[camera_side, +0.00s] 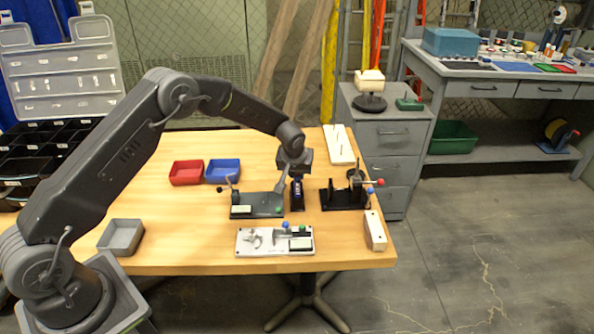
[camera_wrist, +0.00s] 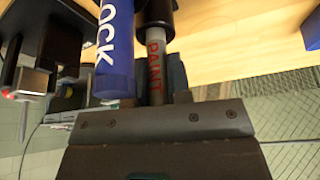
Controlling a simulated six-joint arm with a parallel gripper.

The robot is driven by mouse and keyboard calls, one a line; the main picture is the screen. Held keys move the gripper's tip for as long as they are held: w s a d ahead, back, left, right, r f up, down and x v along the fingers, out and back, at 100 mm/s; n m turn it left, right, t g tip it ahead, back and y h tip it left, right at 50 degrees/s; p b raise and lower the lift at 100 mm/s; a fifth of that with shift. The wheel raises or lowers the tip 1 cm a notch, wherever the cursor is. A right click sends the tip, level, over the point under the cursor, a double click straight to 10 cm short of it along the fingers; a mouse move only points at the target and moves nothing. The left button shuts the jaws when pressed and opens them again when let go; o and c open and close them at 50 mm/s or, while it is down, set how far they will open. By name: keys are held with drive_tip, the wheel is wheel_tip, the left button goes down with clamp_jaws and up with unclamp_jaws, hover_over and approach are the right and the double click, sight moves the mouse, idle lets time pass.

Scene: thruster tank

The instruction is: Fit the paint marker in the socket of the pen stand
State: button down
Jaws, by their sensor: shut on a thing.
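In the wrist view the paint marker (camera_wrist: 156,58) is a slim pale grey barrel with red "PAINT" lettering. My gripper (camera_wrist: 160,92) is shut on its near end; my gripper also shows in the side view (camera_side: 296,168). The marker's far end meets a wider black cylinder (camera_wrist: 154,18). I cannot tell if this is its cap or the socket of the pen stand. A blue tube with white "OCK" lettering (camera_wrist: 115,50) is close beside the marker. In the side view a small dark blue upright thing with pale lettering (camera_side: 297,192), perhaps the pen stand's contents, stands just below my gripper.
A grey fixture (camera_side: 258,204) is close on the left and a black fixture with red and blue knobs (camera_side: 345,196) close on the right. A white plate with parts (camera_side: 275,241) lies in front. Red (camera_side: 187,172), blue (camera_side: 222,171) and grey bins (camera_side: 121,237) stand further left.

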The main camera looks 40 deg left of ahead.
drive_tip(key=shift+f, duration=0.1)
drive_tip(key=c, duration=1)
unclamp_jaws()
drive_tip(key=v, duration=0.6)
drive_tip(key=w+v, duration=0.1)
drive_tip(key=v, duration=1)
drive_tip(key=shift+w+a+r, duration=0.1)
drive_tip(key=shift+a+r, duration=0.15)
drive_tip(key=shift+r, duration=0.3)
